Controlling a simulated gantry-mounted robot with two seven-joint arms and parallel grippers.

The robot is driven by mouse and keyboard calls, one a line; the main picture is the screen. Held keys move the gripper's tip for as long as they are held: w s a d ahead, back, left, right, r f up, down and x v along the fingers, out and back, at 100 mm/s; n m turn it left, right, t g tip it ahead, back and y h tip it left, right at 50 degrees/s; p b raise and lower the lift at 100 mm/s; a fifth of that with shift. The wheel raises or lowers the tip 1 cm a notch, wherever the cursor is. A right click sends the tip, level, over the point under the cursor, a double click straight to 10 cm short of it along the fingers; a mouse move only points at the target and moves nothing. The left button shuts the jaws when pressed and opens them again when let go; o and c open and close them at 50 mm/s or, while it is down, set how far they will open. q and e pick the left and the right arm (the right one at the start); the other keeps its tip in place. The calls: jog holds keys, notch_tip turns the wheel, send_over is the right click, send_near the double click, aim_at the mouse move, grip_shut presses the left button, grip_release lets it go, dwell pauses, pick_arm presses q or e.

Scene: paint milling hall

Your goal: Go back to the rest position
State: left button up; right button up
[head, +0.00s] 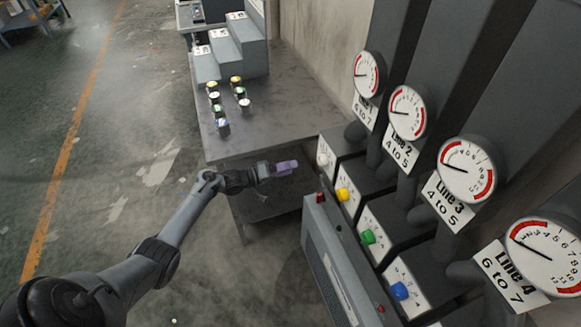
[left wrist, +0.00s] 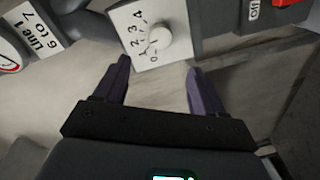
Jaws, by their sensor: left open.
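My left gripper (head: 285,167) is open and empty in the head view, above the floor gap between the grey table and the control boxes. In the left wrist view its two purple fingers (left wrist: 157,88) stand apart. A white knob (left wrist: 160,38) on a plate marked with numbers is just beyond the fingertips there, apart from them. The same white knob (head: 323,158) shows to the right of the gripper in the head view. My right gripper shows in neither view.
Yellow (head: 343,195), green (head: 368,237) and blue (head: 400,291) knobs sit on boxes below several gauges (head: 467,169). A grey panel (head: 337,262) stands in front. Several small jars (head: 223,127) stand on the grey table (head: 270,130), near a stepped rack (head: 240,45).

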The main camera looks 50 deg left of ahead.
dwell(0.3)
pick_arm(q)
jog(key=s+d+f+g+h, duration=0.1)
jog(key=s+d+f, duration=0.25)
jog(key=f, duration=0.25)
jog(key=s+d+f+g, duration=0.1)
jog(key=s+d+f, duration=0.2)
jog(key=s+f, duration=0.2)
jog(key=s+d+f+m+g+y, duration=0.1)
jog(key=s+d+f+m+g, duration=0.1)
jog(key=s+d, duration=0.6)
jog(key=s+d+f+m+g+y, duration=0.1)
jog(key=s+d+f+m+g, duration=0.2)
jog(key=d, duration=0.8)
jog(key=s+r+m+g+y, duration=0.5)
jog(key=s+r+g, duration=0.1)
jog(key=s+r, duration=0.8)
notch_tip(320, 180, up, 28)
jog(key=w+p, duration=0.1)
jog(key=p, duration=2.6)
jog(key=shift+w+d+f+t, duration=0.15)
jog(key=shift+w+d+t, duration=0.1)
jog(key=shift+w+t, duration=0.05)
